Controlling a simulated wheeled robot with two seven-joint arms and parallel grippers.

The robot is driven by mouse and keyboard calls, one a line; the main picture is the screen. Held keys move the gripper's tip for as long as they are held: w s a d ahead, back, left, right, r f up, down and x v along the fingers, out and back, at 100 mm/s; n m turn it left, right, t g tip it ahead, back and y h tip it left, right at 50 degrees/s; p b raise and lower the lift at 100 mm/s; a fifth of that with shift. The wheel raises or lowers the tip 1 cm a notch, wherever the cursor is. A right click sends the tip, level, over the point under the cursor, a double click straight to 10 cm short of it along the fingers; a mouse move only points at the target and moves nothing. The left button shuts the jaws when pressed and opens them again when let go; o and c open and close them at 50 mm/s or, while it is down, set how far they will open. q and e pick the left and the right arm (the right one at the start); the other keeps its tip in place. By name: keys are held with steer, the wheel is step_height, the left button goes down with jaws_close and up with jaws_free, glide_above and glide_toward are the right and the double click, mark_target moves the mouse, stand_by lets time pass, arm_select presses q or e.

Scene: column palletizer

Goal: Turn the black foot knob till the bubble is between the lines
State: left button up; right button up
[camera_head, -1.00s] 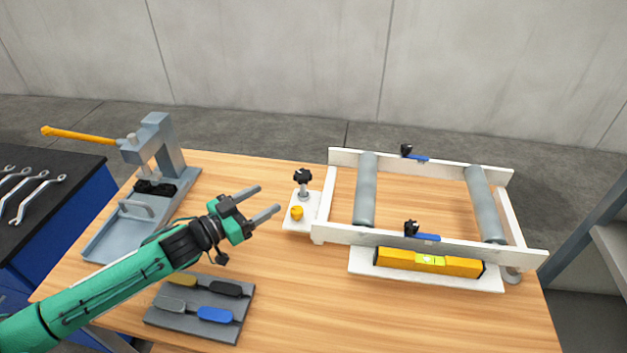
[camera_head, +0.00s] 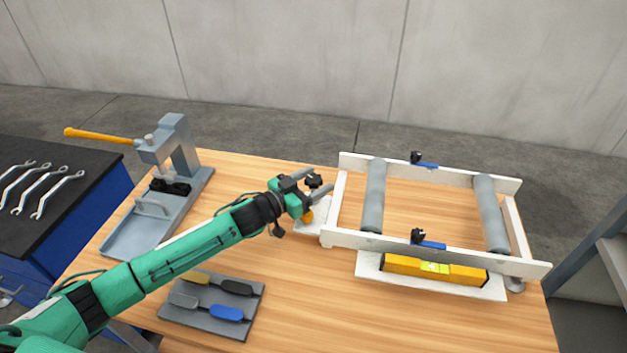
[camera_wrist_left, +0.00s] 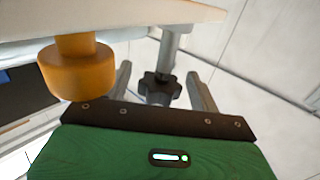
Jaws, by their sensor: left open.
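The black foot knob (camera_head: 314,181) sits on a metal post at the left end of the white roller frame (camera_head: 332,205). My left gripper (camera_head: 322,182) is open, with its fingers on either side of the knob. In the left wrist view the knob (camera_wrist_left: 160,88) shows between the two fingertips (camera_wrist_left: 163,88), with gaps at both sides. The yellow level (camera_head: 400,264) lies on a white ledge along the frame's front. Its green vial (camera_head: 435,267) shows, but the bubble is too small to place. My right gripper is not in view.
An orange knob (camera_head: 306,216) stands close by my left gripper and looms large in the left wrist view (camera_wrist_left: 76,70). A grey press (camera_head: 172,150) and a grey tray of coloured handles (camera_head: 190,318) are left. Bare table lies in front of the frame.

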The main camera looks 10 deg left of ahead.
arm_select(q)
steer(key=shift+c, duration=0.2)
steer(key=c, duration=0.9)
steer(key=shift+d+n+t+y, duration=0.1)
steer(key=shift+n+t+y, duration=0.4)
steer(key=shift+n+y, duration=0.25)
steer(key=shift+n+t+y, duration=0.8)
steer(key=shift+n+y, duration=0.15)
steer(key=shift+y, duration=0.5)
steer(key=o, duration=0.9)
steer(key=shift+o, duration=0.2)
